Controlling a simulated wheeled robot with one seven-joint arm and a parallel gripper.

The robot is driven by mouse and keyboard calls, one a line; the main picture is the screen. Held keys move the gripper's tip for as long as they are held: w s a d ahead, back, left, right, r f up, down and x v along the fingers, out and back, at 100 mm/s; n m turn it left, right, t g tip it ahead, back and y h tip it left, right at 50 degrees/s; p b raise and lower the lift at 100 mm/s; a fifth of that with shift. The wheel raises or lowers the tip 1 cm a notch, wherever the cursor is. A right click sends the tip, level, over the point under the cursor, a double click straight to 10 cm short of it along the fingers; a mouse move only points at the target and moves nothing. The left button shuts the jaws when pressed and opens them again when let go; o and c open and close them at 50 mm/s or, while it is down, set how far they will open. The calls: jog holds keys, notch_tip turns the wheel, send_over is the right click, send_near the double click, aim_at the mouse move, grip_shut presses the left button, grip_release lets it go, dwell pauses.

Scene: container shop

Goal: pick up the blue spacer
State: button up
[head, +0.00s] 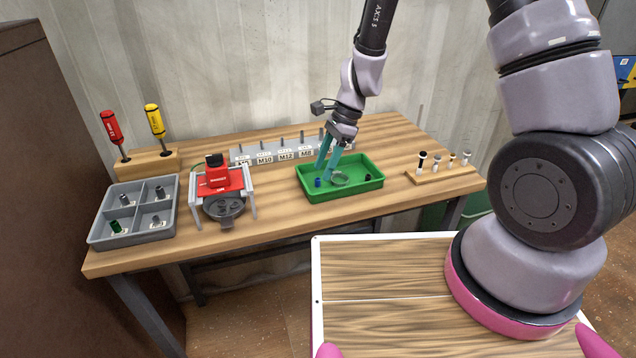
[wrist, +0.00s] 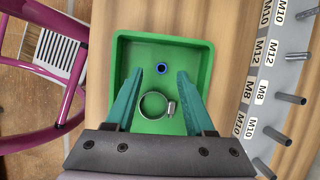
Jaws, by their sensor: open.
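The blue spacer (head: 318,182) is a small blue ring in the left part of the green tray (head: 345,192). In the wrist view the spacer (wrist: 162,69) lies on the tray floor, a little beyond my fingertips and near the line midway between them. My gripper (head: 327,177) reaches down over the tray with teal fingers. In the wrist view my gripper (wrist: 161,74) is open, with nothing held between its fingers. A metal hose clamp (wrist: 156,106) lies on the tray floor between the fingers in that view.
A dark small part (head: 368,178) lies at the tray's right. Behind the tray stands a rack of labelled pins (head: 275,156). A red device (head: 222,180) and a grey divided bin (head: 135,215) are left; a wooden peg holder (head: 440,173) is right.

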aim_at(316, 184)
jog(key=shift+x, duration=1.6)
jog(key=shift+w, duration=0.1)
grip_shut()
